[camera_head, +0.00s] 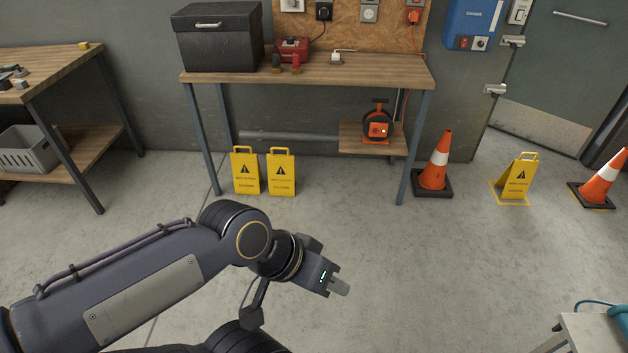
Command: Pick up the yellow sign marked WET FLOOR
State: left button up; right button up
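Three yellow signs with black warning triangles stand on the floor; their lettering is too small to read. A third sign (517,180) stands apart at the right, between two cones, leaning back on a spread frame. My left gripper (338,286) is over the open floor, nearer to me than all the signs and touching none. It appears empty, but its finger gap is not clear. My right gripper is not in view.
A workbench (350,70) stands against the wall, with an orange hose reel (378,125) on its low shelf. Orange cones (435,165) (600,180) flank the right sign. Another table (60,68) is at left and a small stand (590,335) at lower right. The middle floor is clear.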

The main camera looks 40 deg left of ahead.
aim_at(247, 175)
jog(key=i+j+u, duration=0.2)
jog(key=u, duration=0.3)
jog(key=i+u, duration=0.5)
jog(key=i+l+u, duration=0.1)
jog(key=i, duration=0.45)
jog(key=i+l+u, duration=0.15)
jog(key=i, duration=0.4)
